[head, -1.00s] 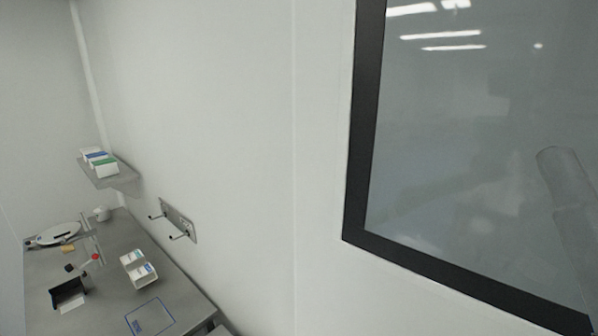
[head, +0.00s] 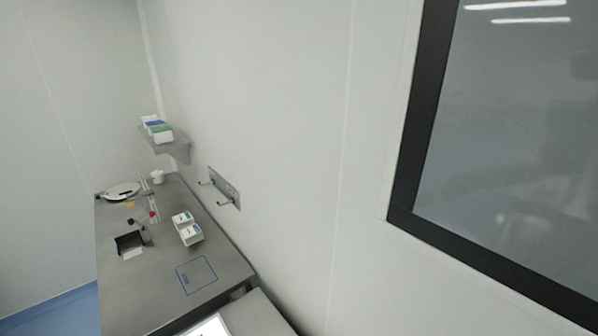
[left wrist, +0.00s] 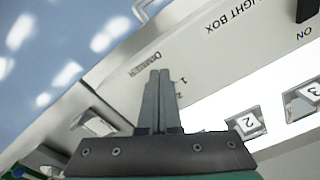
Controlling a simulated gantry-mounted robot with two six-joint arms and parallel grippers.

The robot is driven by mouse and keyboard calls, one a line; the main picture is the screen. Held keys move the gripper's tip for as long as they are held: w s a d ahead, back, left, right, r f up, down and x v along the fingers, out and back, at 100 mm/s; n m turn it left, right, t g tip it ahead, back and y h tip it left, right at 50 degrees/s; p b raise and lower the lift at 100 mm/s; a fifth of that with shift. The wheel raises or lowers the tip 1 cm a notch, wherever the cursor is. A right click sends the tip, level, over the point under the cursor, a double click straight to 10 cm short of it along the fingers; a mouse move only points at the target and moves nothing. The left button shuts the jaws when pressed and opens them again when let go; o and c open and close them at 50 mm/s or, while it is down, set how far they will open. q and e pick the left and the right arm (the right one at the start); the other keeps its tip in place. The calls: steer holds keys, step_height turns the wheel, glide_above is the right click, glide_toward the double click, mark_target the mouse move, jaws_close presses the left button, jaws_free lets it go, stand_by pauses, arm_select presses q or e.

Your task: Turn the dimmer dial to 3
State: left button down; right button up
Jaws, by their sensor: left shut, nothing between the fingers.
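In the left wrist view my left gripper (left wrist: 160,76) is shut and empty, its fingertips over the panel of the light box (left wrist: 215,55). The word DIMMER is printed just beyond the fingertips, with the marks 1 and 2 beside them on the right. The dimmer dial itself is not visible; the fingers cover that part of the panel, so its setting and any contact cannot be told. Neither gripper shows in the head view.
A black switch (left wrist: 307,9) marked ON sits on the same panel. Numbered pieces, a 2 (left wrist: 248,123) and a 3 (left wrist: 312,92), lie by the bright lit surface. The head view shows a steel table (head: 135,290), a wall shelf (head: 172,152) and a dark-framed window (head: 425,110).

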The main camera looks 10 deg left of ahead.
arm_select(q)
step_height(320, 180, up, 5)
steer(key=p, duration=0.3)
steer(key=shift+f+p, duration=0.1)
steer(key=shift+p, duration=0.3)
